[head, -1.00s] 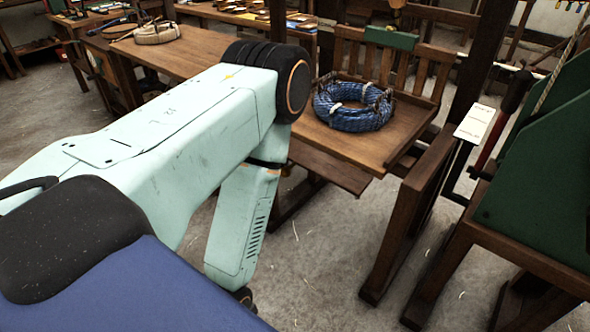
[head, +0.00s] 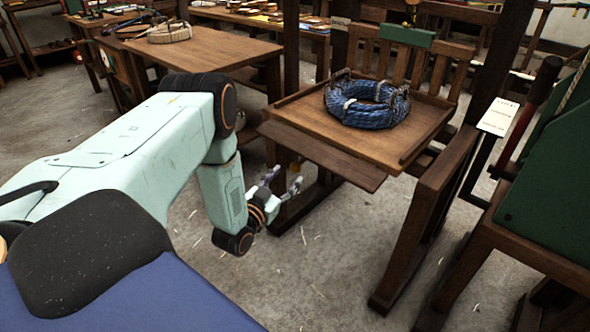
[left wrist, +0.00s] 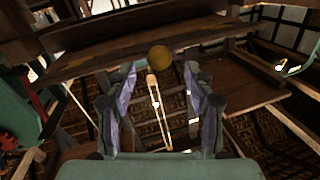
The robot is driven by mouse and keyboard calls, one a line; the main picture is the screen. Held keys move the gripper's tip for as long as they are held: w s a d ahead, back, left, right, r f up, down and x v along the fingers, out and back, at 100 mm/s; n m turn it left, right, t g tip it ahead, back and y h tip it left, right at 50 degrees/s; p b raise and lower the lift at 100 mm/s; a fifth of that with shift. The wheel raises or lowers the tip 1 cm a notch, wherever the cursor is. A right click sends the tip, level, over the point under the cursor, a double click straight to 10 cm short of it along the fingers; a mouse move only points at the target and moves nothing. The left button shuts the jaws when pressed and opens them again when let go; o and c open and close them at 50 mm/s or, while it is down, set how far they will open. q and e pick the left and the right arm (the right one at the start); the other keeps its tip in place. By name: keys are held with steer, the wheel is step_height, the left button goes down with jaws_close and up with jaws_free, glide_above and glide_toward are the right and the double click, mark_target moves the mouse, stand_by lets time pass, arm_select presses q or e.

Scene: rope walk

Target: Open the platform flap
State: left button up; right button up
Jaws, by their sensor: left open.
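The wooden platform (head: 418,133) has low raised edges and carries a coil of blue rope (head: 385,118). A flat flap-like board (head: 330,158) projects from its front edge, roughly level. My left gripper (head: 284,180) is open, below and in front of that board. In the left wrist view, my left gripper (left wrist: 160,85) has its two fingers spread, with a round brownish-yellow knob (left wrist: 160,57) ahead between them. My right gripper is out of view.
A wooden post and leg frame (head: 425,210) stands right of the platform. A green-sided stand (head: 550,180) is at far right. A long wooden table (head: 200,50) is behind my arm. The floor (head: 320,270) in front is clear.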

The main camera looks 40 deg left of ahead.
mark_target(293, 172)
arm_select(q)
steer(key=w, duration=0.3)
steer(key=w+b, duration=0.1)
steer(key=shift+w+a+f, duration=0.15)
steer(key=shift+a, duration=0.1)
steer(key=shift+w+a, duration=0.15)
steer(key=shift+w, duration=0.6)
jaws_close()
